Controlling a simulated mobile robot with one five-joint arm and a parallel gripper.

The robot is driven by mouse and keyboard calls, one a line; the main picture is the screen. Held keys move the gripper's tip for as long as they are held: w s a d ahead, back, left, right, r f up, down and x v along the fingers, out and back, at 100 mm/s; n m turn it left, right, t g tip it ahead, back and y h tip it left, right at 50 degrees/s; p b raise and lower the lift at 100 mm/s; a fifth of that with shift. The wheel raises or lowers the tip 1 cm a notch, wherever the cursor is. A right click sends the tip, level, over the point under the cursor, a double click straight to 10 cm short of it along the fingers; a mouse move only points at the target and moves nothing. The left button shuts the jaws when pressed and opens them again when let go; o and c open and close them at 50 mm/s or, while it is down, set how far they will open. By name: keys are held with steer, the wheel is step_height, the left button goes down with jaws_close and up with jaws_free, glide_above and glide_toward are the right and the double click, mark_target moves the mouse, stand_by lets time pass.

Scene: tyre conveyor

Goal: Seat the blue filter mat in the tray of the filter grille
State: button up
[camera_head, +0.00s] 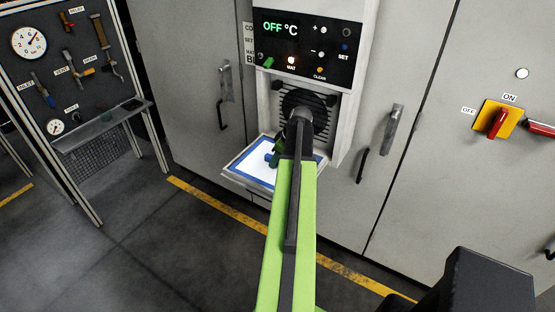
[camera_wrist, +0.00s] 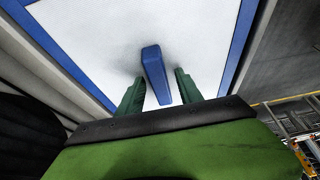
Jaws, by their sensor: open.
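The filter grille's tray (camera_head: 236,180) is folded down at the front of the cabinet unit. The mat, a white sheet with a blue border (camera_head: 248,165), lies over the tray and appears flat within its rim. Its white face also shows in the wrist view (camera_wrist: 100,35), with a blue upright handle (camera_wrist: 153,65) on it. My gripper (camera_head: 277,156) is over the mat. In the wrist view its green fingers (camera_wrist: 159,78) are open, one on each side of the handle, with gaps visible. My arm hides the mat's right part in the head view.
Above the tray is a dark round fan opening (camera_head: 305,108) and a black panel (camera_head: 308,45) reading "OFF °C", with a lit lamp labelled MAT. Grey cabinet doors with handles (camera_head: 391,128) flank the unit. A gauge board (camera_head: 65,60) stands left; floor in front is clear.

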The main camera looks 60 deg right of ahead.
steer(key=shift+r+p, duration=0.3)
steer(key=p+v, duration=1)
steer(key=v, duration=0.1)
steer(key=shift+s+r+p, duration=0.15)
steer(key=shift+r+p, duration=0.2)
steer(key=shift+p, duration=0.05)
